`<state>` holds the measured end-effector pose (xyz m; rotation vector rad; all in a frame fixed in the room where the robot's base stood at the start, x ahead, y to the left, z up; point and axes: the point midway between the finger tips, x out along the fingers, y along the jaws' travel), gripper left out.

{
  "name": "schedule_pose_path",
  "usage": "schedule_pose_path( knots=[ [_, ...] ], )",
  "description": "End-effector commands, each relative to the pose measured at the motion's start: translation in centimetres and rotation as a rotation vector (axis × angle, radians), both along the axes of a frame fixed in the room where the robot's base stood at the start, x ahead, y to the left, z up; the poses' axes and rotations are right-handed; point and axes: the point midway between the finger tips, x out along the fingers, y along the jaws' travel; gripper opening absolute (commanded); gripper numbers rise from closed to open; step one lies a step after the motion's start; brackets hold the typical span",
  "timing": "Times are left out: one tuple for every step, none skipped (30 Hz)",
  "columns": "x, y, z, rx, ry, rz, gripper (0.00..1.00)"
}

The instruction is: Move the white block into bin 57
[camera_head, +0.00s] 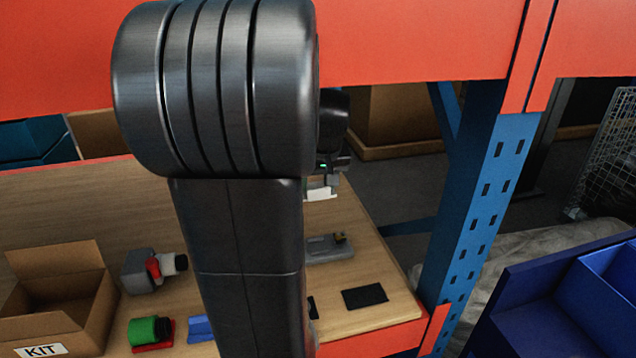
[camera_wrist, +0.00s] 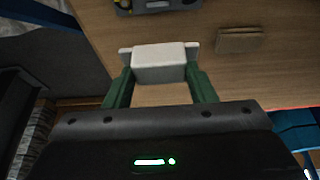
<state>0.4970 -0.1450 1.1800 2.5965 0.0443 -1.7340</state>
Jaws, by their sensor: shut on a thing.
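The white block (camera_wrist: 158,63) is held between the two green fingers of my gripper (camera_wrist: 159,72) in the wrist view. My gripper is shut on it, above the wooden shelf board (camera_wrist: 232,75). In the head view, part of the white block (camera_head: 319,193) shows just right of my arm, which hides most of my gripper (camera_head: 327,183). I see no bin marked 57 in either view. Blue bins (camera_head: 598,290) stand at the lower right of the head view, with no readable number.
An open carton (camera_head: 62,299) labelled KIT, a grey part with a red lever (camera_head: 150,268), a green cylinder (camera_head: 149,330) and a dark flat pad (camera_head: 364,296) lie on the board. A blue rack post (camera_head: 477,215) stands between the board and the blue bins.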

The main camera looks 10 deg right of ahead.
Motion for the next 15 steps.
schedule_pose_path(
  knots=[
    [0.0, 0.0, 0.5, 0.0, -0.001, 0.0, 0.21],
    [0.0, 0.0, 0.7, 0.0, -0.001, 0.0, 0.21],
    [0.0, 0.0, 0.9, 0.0, -0.001, 0.0, 0.21],
    [0.0, 0.0, 1.0, -0.001, -0.002, 0.0, 0.21],
    [0.0, 0.0, 1.1, -0.001, -0.002, 0.0, 0.21],
    [0.1, 0.0, 1.3, -0.001, -0.004, 0.0, 0.21],
    [0.1, 0.0, 1.3, -0.001, -0.005, 0.0, 0.21],
    [0.1, 0.0, 1.4, -0.001, -0.006, 0.001, 0.21],
    [0.1, 0.0, 1.5, -0.002, -0.008, 0.0, 0.21],
    [0.1, 0.0, 1.5, -0.002, -0.008, 0.0, 0.21],
    [0.1, 0.0, 1.6, -0.002, -0.009, 0.0, 0.21],
    [0.1, 0.0, 1.7, -0.002, -0.009, 0.0, 0.21],
    [0.1, 0.0, 1.7, -0.002, -0.01, 0.0, 0.21],
    [0.1, 0.0, 1.7, -0.002, -0.01, 0.0, 0.21],
    [0.1, 0.0, 1.7, -0.002, -0.01, 0.0, 0.21]
  ],
)
